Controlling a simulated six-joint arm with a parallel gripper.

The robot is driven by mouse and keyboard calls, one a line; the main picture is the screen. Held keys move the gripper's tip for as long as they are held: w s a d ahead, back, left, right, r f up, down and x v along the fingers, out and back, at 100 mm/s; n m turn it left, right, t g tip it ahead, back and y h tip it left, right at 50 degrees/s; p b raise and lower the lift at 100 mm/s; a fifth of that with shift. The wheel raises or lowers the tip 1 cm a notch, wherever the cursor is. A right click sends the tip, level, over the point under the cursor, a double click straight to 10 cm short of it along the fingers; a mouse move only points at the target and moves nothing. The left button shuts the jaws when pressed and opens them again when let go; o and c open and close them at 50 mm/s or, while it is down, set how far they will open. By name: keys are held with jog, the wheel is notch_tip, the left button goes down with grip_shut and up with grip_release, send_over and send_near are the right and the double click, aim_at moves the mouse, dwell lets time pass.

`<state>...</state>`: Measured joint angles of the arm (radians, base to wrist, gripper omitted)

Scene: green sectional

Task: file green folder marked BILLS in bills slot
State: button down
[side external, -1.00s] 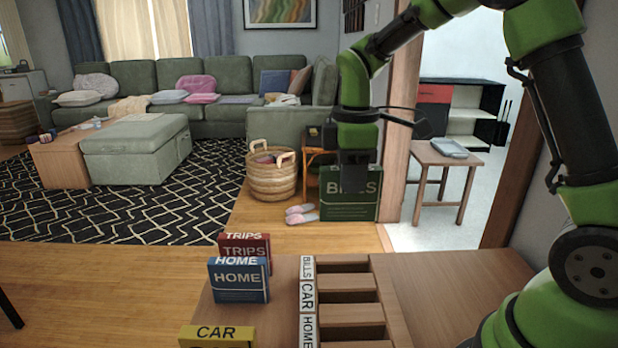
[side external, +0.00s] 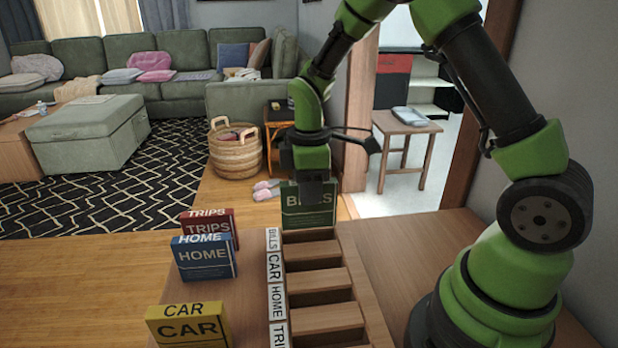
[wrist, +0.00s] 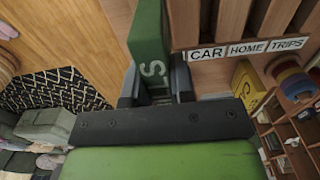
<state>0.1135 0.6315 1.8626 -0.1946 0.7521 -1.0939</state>
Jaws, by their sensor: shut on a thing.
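The green folder marked BILLS (side external: 308,212) is upright in my gripper (side external: 313,190), which is shut on its upper part. In the side view its lower edge meets the far end of the wooden rack (side external: 369,300), by the BILLS label (side external: 272,239). I cannot tell whether that edge is inside the bills slot. In the wrist view the green folder (wrist: 149,35) stands between the fingers of my gripper (wrist: 157,88), with part of its white lettering showing. The wrist view shows CAR, HOME and TRIPS labels (wrist: 247,47); the BILLS label is hidden there.
Left of the rack stand a red TRIPS folder (side external: 209,227), a blue HOME folder (side external: 205,257) and a yellow CAR folder (side external: 188,328). The other rack slots in view look empty. The table right of the rack (side external: 410,240) is clear.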

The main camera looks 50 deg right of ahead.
aim_at(309, 225)
jog(key=shift+f, duration=3.1)
jog(key=c, duration=0.9)
grip_release()
